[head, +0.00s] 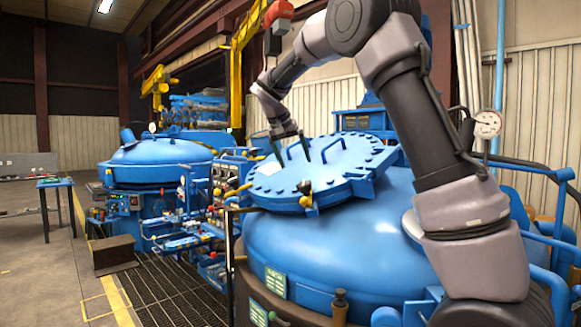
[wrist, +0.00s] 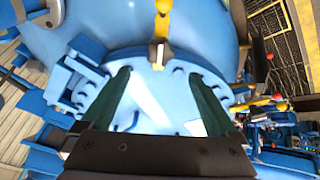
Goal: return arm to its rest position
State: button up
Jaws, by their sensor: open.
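My gripper (head: 291,151) is open and empty in the head view, pointing down just above the round blue furnace lid (head: 318,182). In the wrist view its two dark green fingers (wrist: 163,95) stand wide apart over the same lid. My arm arches over the furnace from the right of the head view. I cannot tell whether a fingertip touches a lid handle.
A pressure gauge (head: 487,124) on a pipe stands close to my arm at the right. A control panel (head: 228,172) with valves and pipes is left of the lid. A second blue furnace (head: 158,160) stands farther left. The floor at far left is mostly clear.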

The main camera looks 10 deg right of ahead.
jog(key=s+d+r+y, duration=0.1)
jog(key=s+d+y, duration=0.1)
jog(key=s+d, duration=0.45)
jog(key=s+d+r+y, duration=0.15)
jog(key=s+d, duration=0.25)
jog(key=s, duration=0.6)
jog(key=s+f+t+y, duration=0.1)
jog(key=s+f, duration=0.1)
jog(key=s, duration=0.7)
jog(key=s+f+m+t+y, duration=0.1)
jog(key=s+f+y, duration=0.1)
jog(key=s, duration=0.7)
jog(key=shift+s+d+f, duration=0.3)
jog(key=shift+s+f, duration=0.05)
jog(key=shift+f, duration=0.25)
